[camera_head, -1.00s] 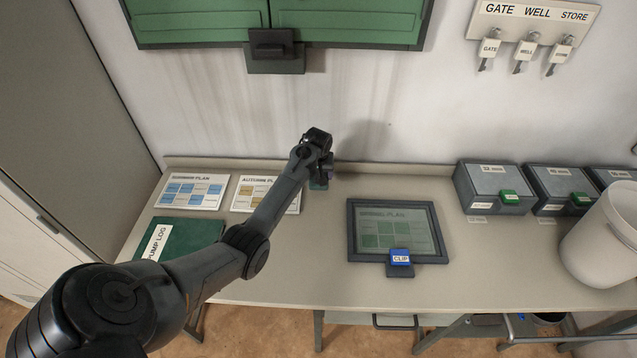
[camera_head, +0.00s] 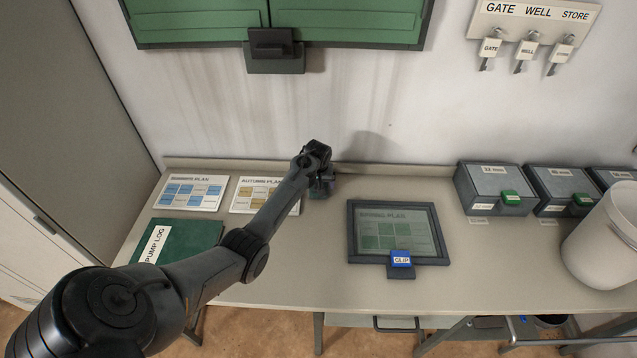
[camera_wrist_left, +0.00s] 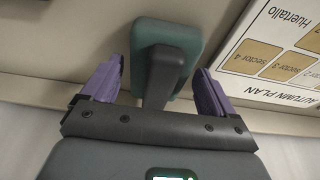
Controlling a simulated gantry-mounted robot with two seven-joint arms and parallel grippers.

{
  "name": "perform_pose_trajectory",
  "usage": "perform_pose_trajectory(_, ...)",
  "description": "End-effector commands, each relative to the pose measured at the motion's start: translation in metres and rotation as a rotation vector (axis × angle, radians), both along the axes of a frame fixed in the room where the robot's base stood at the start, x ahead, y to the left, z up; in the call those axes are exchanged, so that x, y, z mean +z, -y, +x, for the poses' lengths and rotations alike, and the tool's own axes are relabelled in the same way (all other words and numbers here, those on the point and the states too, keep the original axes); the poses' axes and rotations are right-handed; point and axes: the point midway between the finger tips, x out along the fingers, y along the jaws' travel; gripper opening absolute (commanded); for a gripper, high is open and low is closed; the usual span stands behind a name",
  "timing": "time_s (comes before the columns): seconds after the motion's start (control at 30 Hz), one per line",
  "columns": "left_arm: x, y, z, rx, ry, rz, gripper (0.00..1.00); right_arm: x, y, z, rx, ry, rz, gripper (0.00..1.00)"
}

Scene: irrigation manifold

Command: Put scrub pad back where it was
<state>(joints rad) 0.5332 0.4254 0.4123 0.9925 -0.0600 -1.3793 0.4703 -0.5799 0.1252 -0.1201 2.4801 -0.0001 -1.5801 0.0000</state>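The scrub pad (camera_wrist_left: 197,42) is a teal-green block with a dark handle (camera_wrist_left: 163,75), seen in the left wrist view on the pale worktop. My left gripper (camera_wrist_left: 157,82) has its purple fingers spread, one on each side of the handle, with a visible gap on both sides. In the head view the left gripper (camera_head: 321,188) is low at the back of the worktop, right of the autumn plan card (camera_head: 254,194). There the pad is mostly hidden by the gripper. My right gripper is not in view.
A framed tablet (camera_head: 352,235) with a blue clip lies right of the gripper. A green pump log (camera_head: 190,236) and a summer plan card (camera_head: 192,192) lie left. Grey boxes (camera_head: 489,186) and a white bucket (camera_head: 603,240) stand right. The wall is close behind.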

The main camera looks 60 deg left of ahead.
Motion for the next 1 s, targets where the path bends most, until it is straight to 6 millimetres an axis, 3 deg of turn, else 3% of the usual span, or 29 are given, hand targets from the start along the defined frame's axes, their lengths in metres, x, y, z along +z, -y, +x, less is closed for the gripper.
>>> perform_pose_trajectory(0.47, 0.008, 0.001, 0.000, 0.000, 0.001, 0.001, 0.97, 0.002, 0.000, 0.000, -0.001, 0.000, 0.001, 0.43)
perform_pose_trajectory(1.0, 0.093, 0.022, -0.015, 0.001, 0.002, 0.001, 0.97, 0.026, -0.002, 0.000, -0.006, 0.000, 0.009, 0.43)
